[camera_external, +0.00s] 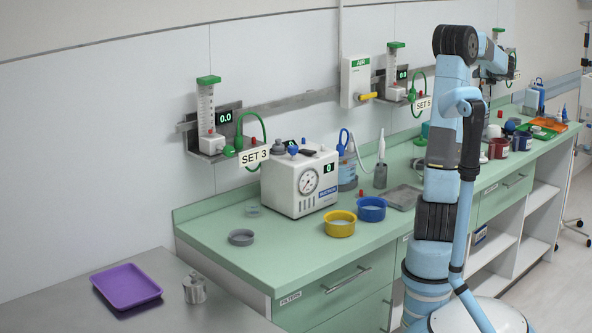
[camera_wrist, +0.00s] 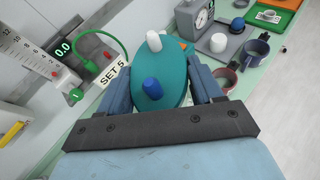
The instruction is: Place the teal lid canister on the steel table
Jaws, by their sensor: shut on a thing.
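The teal lid canister (camera_wrist: 170,72) is between the two blue-grey fingers of my gripper (camera_wrist: 161,88) in the wrist view. Its rounded teal top carries a blue knob and a white knob, and its lower body is hidden. My gripper is shut on it. In the external view my arm hides the gripper; a small teal patch shows just left of the arm, possibly the lid. The steel table (camera_external: 60,300) is at the front left of the external view, with a purple tray (camera_external: 127,286) and a small metal cup (camera_external: 194,288) on it.
Mugs (camera_wrist: 256,50) stand right of the canister. The steel table has bare room around the tray.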

